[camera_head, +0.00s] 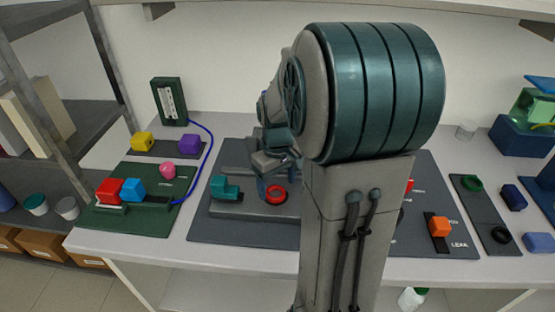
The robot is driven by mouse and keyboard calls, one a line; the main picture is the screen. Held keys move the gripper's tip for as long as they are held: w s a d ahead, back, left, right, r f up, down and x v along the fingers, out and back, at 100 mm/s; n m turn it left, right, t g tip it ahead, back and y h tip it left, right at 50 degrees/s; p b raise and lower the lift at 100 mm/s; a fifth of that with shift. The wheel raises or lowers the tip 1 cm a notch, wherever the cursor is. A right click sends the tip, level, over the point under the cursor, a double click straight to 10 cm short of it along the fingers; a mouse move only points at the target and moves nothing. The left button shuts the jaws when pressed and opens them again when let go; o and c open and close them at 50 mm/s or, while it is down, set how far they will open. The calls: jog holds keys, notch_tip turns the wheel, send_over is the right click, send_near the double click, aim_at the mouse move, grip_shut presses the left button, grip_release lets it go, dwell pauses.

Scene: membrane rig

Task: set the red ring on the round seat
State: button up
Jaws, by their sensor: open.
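The red ring (276,195) lies flat on or just above a grey plate on the dark board (215,228) in the middle of the table. My gripper (268,186) is just above and beside the ring, at its upper left. Its jaws are small in the picture and partly overlap the ring; I see nothing held between them, and the jaws are open. I cannot make out the round seat for certain; it may be under the ring or hidden behind my arm.
A teal block (224,188) stands left of the ring. A green board (120,222) with red and blue blocks is farther left. On the right, a dark strip (484,208) bears a green ring (472,183) and a black ring (501,235). My arm hides the centre right.

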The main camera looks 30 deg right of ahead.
notch_tip(320, 180, up, 11)
dwell(0.3)
dwell(0.4)
